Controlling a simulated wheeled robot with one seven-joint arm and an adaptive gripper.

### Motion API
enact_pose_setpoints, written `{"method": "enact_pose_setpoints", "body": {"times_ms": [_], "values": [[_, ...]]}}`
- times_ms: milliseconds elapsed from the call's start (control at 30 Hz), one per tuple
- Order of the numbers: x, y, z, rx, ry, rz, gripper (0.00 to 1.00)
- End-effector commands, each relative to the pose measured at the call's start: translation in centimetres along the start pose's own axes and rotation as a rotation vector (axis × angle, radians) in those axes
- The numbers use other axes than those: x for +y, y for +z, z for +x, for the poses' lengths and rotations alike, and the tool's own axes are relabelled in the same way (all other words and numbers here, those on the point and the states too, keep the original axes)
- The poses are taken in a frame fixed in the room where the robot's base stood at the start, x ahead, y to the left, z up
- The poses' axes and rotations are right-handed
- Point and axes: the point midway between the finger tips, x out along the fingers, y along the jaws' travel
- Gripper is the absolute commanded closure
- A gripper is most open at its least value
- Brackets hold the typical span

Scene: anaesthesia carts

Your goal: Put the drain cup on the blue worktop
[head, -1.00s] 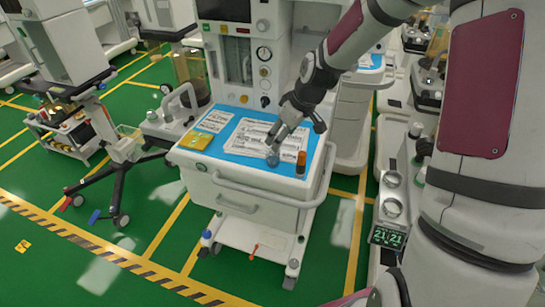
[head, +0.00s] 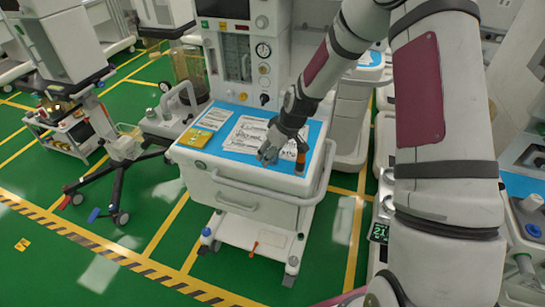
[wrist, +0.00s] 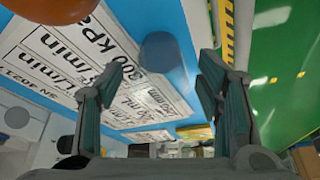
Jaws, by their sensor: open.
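The blue worktop (head: 237,154) is the top of the white cart in the middle of the head view, and it also shows in the wrist view (wrist: 188,68). A small blue-grey cup (wrist: 160,52), which looks like the drain cup, is on the worktop beside the printed sheets. My gripper (head: 266,157) is low over the front right of the worktop and hides the cup in the head view. In the wrist view my gripper (wrist: 155,95) is open, with the cup seen between its fingers. I cannot tell whether the fingers touch it.
An orange-topped dark bottle (head: 301,160) stands just right of my gripper; its orange shows in the wrist view (wrist: 55,8). Printed sheets (head: 250,135) and a yellow packet (head: 195,138) lie on the worktop. The cart's front handle (head: 260,190) runs below.

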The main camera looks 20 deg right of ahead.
Motion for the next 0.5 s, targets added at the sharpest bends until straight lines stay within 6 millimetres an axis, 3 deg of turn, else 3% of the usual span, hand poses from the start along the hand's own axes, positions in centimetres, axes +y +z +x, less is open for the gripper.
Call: {"method": "enact_pose_setpoints", "body": {"times_ms": [100, 300, 500], "values": [[0.01, 0.0, -0.04, 0.0, 0.0, 0.0, 0.42], [0.01, 0.0, -0.05, 0.0, 0.0, 0.0, 0.84], [0.01, 0.01, -0.05, 0.0, 0.0, 0.0, 0.88]]}}
